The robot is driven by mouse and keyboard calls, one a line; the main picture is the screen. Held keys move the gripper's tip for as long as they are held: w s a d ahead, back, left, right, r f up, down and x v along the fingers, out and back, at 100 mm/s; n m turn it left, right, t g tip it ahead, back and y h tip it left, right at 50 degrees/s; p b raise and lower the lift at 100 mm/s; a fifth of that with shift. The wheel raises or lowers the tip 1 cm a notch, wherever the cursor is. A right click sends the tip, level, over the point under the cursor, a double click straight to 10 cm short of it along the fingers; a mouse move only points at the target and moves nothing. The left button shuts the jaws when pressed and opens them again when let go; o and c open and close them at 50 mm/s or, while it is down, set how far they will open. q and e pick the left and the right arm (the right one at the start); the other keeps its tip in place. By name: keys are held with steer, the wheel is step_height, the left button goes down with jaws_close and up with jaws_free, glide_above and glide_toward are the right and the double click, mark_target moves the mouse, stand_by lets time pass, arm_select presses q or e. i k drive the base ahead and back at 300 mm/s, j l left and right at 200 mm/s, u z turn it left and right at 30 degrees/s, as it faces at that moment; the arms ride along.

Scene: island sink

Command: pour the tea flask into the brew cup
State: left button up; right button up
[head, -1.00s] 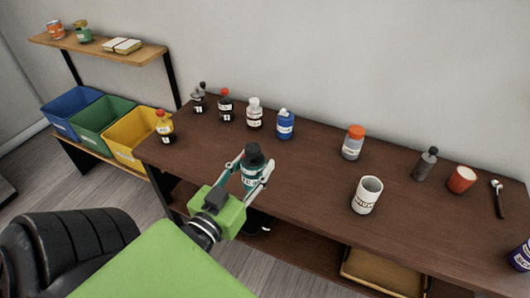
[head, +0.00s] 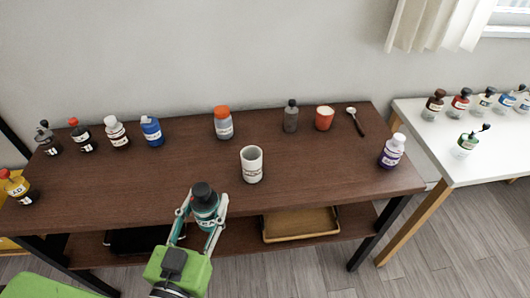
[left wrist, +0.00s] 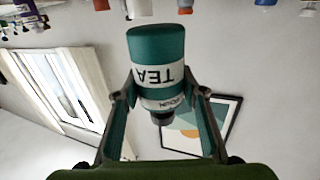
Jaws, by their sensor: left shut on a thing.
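The tea flask (head: 206,209) is teal with a dark cap and a white label. My left gripper (head: 203,216) is shut on it and holds it upright at the front edge of the dark wooden table. In the left wrist view the flask (left wrist: 157,55) shows its TEA label upside down between the fingers. The brew cup (head: 252,166) is white with dark lettering and stands upright on the table, up and to the right of the flask. The flask and the cup are apart. My right gripper is not in view.
Several bottles, including a blue one (head: 152,131), stand at the table's back left. An orange-capped jar (head: 223,123), grey bottle (head: 291,116), red cup (head: 324,118) and spoon (head: 356,121) stand or lie behind. A purple bottle (head: 391,151) is at right. The table's middle front is clear.

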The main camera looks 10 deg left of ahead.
mark_target(251, 157)
steer(key=j+z, duration=0.15)
steer(key=z, duration=0.2)
steer(key=k+z, duration=0.15)
steer(key=z, duration=0.2)
steer(key=k+j+z, duration=0.1)
steer(key=z, duration=0.2)
steer(key=k+j, duration=0.25)
steer(key=j, duration=0.15)
steer(key=i, duration=0.25)
